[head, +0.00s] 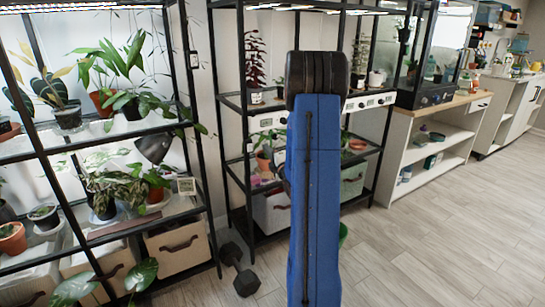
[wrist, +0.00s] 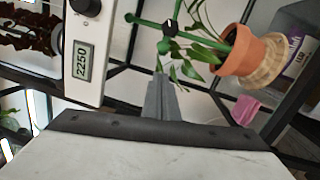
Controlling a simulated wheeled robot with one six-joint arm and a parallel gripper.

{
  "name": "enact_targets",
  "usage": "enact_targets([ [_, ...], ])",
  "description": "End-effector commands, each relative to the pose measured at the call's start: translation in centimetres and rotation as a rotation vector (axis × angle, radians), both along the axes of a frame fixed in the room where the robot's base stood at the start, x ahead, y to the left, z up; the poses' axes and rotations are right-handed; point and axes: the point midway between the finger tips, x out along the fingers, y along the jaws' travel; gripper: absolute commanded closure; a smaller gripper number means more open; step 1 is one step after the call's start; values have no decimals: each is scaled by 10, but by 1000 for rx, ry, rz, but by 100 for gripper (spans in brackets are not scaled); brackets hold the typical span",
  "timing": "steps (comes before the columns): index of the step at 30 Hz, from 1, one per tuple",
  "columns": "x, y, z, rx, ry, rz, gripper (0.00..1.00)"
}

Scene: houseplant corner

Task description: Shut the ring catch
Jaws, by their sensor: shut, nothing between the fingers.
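A green support with straight arms (wrist: 205,40) and a black hub (wrist: 170,28) stands by a leafy plant in a terracotta pot (wrist: 235,52) in the wrist view. I take this support to hold the ring catch; whether the catch is open or closed I cannot tell. My gripper (wrist: 160,82) is shut and empty, its grey fingertips pointing toward the support and appearing just short of the green end below the hub. Contact cannot be judged. In the head view my blue arm hides the gripper and most of the area behind it.
A white control box (wrist: 85,50) with a knob and a display reading 2250 is close on the left in the wrist view. Black shelf posts (head: 210,120) and shelves with several potted plants flank my arm. Open floor (head: 440,240) lies to the right; a black dumbbell (head: 240,272) lies on the floor.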

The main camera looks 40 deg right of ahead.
Motion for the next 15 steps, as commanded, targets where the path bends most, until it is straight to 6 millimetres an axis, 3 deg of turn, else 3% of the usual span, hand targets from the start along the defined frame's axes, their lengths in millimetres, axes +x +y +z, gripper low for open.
enact_targets([
  [2, 13, -3, 2, 0, -1, 1, 100],
  [7, 21, -26, 6, 0, -1, -1, 100],
  [15, 27, -38, 9, 1, 0, 0, 100],
])
